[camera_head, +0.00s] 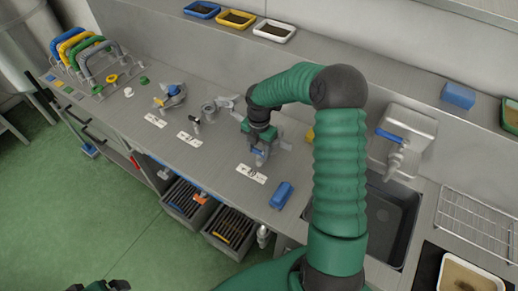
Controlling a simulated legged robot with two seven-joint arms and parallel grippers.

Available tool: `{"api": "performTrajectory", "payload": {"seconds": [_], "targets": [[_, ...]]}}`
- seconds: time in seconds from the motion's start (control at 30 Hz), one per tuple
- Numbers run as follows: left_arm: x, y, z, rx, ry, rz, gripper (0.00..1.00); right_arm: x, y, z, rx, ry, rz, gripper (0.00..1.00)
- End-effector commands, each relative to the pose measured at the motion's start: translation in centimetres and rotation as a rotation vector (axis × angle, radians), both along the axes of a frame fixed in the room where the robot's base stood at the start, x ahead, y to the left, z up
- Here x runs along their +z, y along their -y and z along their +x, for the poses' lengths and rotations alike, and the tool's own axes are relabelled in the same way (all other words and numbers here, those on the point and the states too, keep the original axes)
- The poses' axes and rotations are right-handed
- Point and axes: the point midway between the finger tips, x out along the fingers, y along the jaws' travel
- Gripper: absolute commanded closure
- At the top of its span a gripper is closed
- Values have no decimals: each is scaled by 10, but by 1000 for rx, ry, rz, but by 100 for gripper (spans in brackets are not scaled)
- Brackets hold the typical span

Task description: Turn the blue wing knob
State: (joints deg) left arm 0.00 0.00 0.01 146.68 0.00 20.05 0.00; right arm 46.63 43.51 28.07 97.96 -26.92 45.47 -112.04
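My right gripper (260,148) reaches down to the bench, at the rightmost of a row of wall-side fittings. A small blue part, seemingly the blue wing knob (258,153), shows right at its fingertips. The gripper hides most of this fitting, so I cannot tell whether the fingers are closed on the knob. A white label (251,173) lies in front of it. My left gripper (100,286) shows only partly at the bottom edge, away from the bench; its fingers are not clear.
Two other fittings, one with a black-and-white handle (196,122), stand to the left. A blue block (282,194) lies near the bench's front edge. A sink (395,215) and blue-handled tap (392,135) are at right. Coloured-handled frames (85,55) stand at far left.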

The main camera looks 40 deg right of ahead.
Motion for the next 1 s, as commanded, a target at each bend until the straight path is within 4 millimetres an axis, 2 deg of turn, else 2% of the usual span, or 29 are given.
{"api": "performTrajectory", "payload": {"seconds": [0.03,0.2,0.57,1.0], "targets": [[0,0,0,0,0,0,5,0,1,0,-1,2,-3,70],[0,0,0,0,0,0,5,0,2,1,-1,3,-3,90],[6,0,0,0,0,0,5,2,1,1,-66,4,-4,90],[26,0,0,0,0,0,5,3,2,2,-409,4,-5,90]]}}
